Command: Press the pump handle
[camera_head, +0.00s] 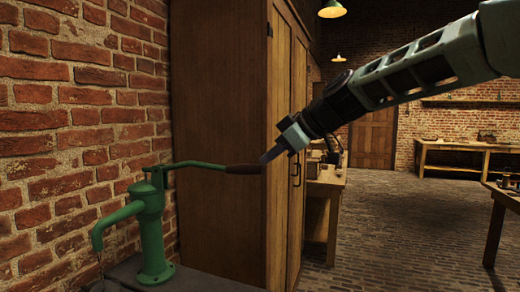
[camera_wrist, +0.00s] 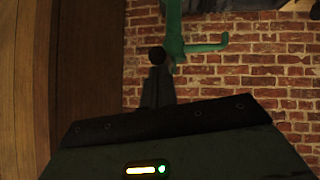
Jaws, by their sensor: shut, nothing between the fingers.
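A green hand pump (camera_head: 151,235) stands on a dark ledge against the brick wall at the left. Its pump handle (camera_head: 205,166) reaches out to the right, close to level, and ends in a dark brown grip (camera_head: 243,169). My gripper (camera_head: 267,159) is shut and empty, its tip pointing down-left at the outer end of the grip. In the head view the tip is slightly above the grip's end; I cannot tell whether they touch. In the wrist view the pump (camera_wrist: 173,30) hangs in from the top, and the grip's round end (camera_wrist: 157,55) sits just beyond my fingertips (camera_wrist: 157,72).
A tall wooden cabinet (camera_head: 220,90) stands right behind the handle. The brick wall (camera_head: 60,130) is close on the left. A wooden workbench (camera_head: 325,190) is beyond the cabinet, and another bench (camera_head: 450,150) is at the back. The paved floor (camera_head: 400,230) at the right is clear.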

